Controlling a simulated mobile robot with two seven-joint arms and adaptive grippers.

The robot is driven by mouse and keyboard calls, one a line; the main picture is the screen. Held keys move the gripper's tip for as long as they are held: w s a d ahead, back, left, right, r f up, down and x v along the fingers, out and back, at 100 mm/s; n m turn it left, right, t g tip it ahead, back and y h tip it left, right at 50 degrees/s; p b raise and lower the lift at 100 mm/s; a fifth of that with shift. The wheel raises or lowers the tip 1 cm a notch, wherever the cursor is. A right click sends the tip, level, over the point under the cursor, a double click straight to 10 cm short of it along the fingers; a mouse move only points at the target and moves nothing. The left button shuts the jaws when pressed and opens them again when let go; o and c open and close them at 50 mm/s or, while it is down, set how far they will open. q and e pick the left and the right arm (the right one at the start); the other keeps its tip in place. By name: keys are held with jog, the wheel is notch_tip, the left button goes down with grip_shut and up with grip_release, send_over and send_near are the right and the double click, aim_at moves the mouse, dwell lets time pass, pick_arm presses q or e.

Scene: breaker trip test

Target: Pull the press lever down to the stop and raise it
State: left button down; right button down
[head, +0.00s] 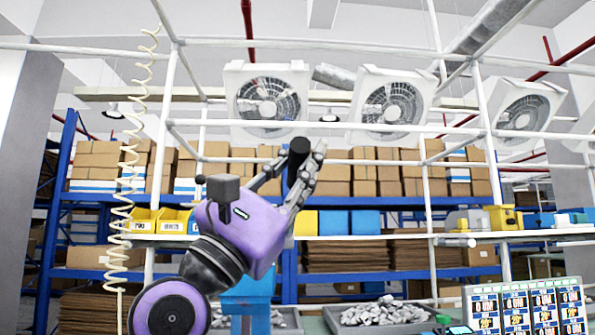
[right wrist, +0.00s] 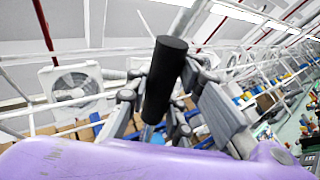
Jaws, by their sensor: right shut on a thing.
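The press lever's black cylindrical grip (head: 298,152) stands near the middle of the head view, high in front of the shelves. It is also large and slightly tilted in the right wrist view (right wrist: 165,80). My right gripper (head: 290,172), on the purple wrist, is shut on this grip, with grey fingers on both sides of it. The fingers also show in the right wrist view (right wrist: 160,105). A blue body (head: 248,297), perhaps the press, shows partly behind my right arm; most of it is hidden. My left gripper is not in view.
White frame bars (head: 330,127) cross above and around the gripper. Bins of grey parts (head: 385,312) lie low behind. A display panel (head: 525,308) stands at lower right. A coiled cream hose (head: 128,180) hangs at left. Shelves with boxes (head: 370,172) fill the back.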

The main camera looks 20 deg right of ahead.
jog(key=shift+s+a+f+m, duration=0.1)
jog(key=shift+f+m, duration=0.2)
jog(key=shift+f, duration=0.1)
jog(key=c, duration=1.5)
grip_release()
jog(key=shift+c, duration=0.2)
jog(key=v, duration=1.2)
